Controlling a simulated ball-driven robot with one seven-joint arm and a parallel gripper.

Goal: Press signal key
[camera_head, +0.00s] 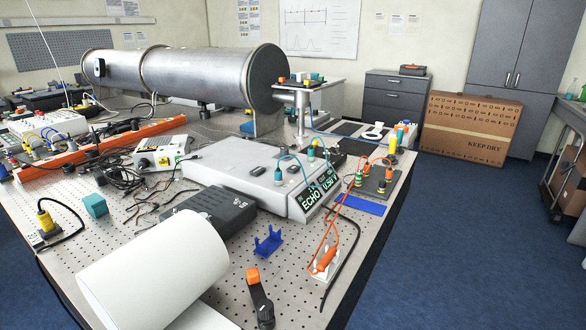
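Whether the lever is up or down cannot be told from here. A grey console (240,168) behind it has a dark display reading "ECHO" (310,199) and a second, partly readable display. My gripper is not in view, and no fingers show near the key.
A blue bracket (268,242) stands behind the key. An orange-handled probe (325,261) with an orange cable and a black cable lie to its right. A black box (208,208) is behind left. A large white rounded shape hides the table's near left part.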

